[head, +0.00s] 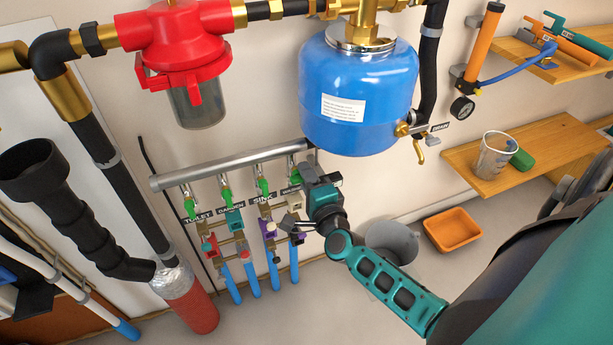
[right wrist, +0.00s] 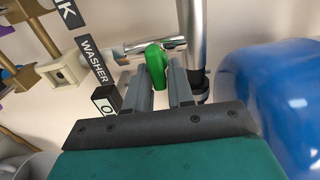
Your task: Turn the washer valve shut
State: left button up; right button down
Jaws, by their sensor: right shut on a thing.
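The washer valve has a green handle (right wrist: 155,66), seen in the right wrist view on a chrome fitting beside the vertical end of a grey pipe. The black WASHER label (right wrist: 93,60) is next to it. My right gripper (right wrist: 161,80) is shut on the green handle, with one finger on each side of it. In the head view my right gripper (head: 302,177) is at the right end of the manifold bar (head: 225,166) and mostly covers the washer valve. My left gripper is not in view.
Several other green-handled valves, including the sink valve (head: 262,187), line up left of my gripper. A blue tank (head: 358,95) hangs close above right. A grey bucket (head: 392,243) and an orange tray (head: 453,229) stand on the floor below right.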

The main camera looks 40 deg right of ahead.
jog(key=c, duration=1.1)
grip_release()
jog(key=shift+c, duration=0.2)
jog(key=shift+s, duration=0.15)
jog(key=p+v, duration=0.1)
jog(key=v, duration=1.1)
jog(key=shift+s, duration=0.35)
jog(key=shift+a+f, duration=0.1)
